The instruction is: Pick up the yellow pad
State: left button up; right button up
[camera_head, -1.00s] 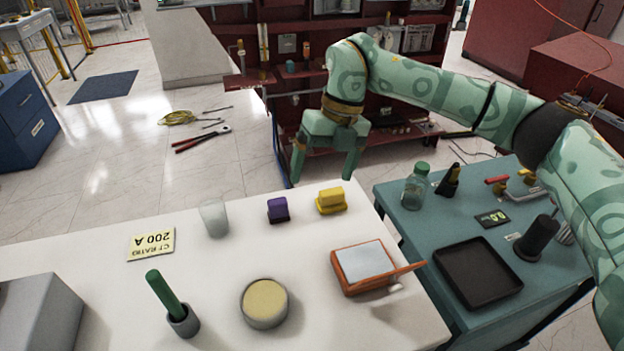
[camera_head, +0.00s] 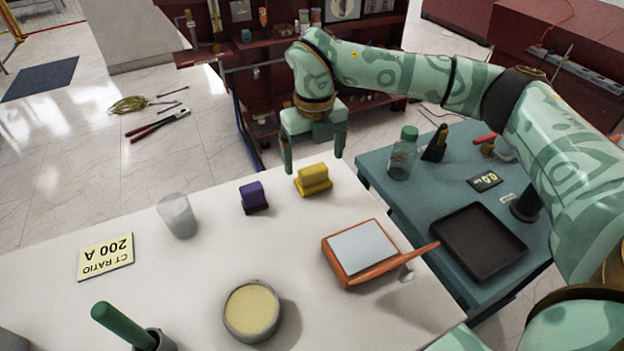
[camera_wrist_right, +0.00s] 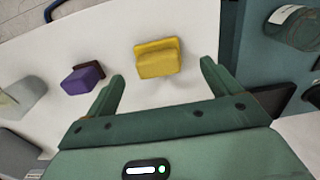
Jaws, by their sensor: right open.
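The yellow pad (camera_head: 313,180) stands near the far edge of the white table (camera_head: 120,330). My right gripper (camera_head: 313,168) is open and empty, above the far edge close to the pad, with its fingers pointing down. In the right wrist view the yellow pad (camera_wrist_right: 158,58) lies ahead of the gripper (camera_wrist_right: 162,78), between the lines of its two fingers and apart from both. A purple pad (camera_head: 253,196) stands left of the yellow one; it also shows in the right wrist view (camera_wrist_right: 83,79). My left gripper is not in view.
A glass (camera_head: 179,215) stands left of the purple pad. An orange-framed block (camera_head: 362,250), a round tin (camera_head: 251,308) and a CT RATIO card (camera_head: 106,257) lie on the white table. A teal table (camera_head: 400,205) on the right bears a bottle (camera_head: 403,155) and a black tray (camera_head: 478,256).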

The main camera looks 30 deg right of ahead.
aim_at(313, 169)
notch_tip(313, 169, down, 5)
jog(key=shift+a+f+b, duration=0.15)
jog(key=shift+b, duration=0.75)
jog(key=shift+c, duration=0.3)
jog(key=c, duration=1)
jog(key=shift+r, duration=0.25)
jog(key=shift+r, duration=0.25)
notch_tip(313, 169, up, 2)
jog(key=shift+r+p, duration=0.25)
jog(key=shift+p, duration=0.45)
jog(key=s+a+r+p, duration=0.1)
jog(key=a+r, duration=0.2)
jog(key=a, duration=0.1)
jog(key=s+a+r+p, duration=0.1)
jog(key=s+a+r, duration=0.1)
jog(key=a+r, duration=0.1)
jog(key=s+a+r+p, duration=0.1)
jog(key=s+a+r, duration=0.1)
jog(key=a, duration=0.4)
jog(key=shift+s+r, duration=0.2)
jog(key=shift+r, duration=0.7)
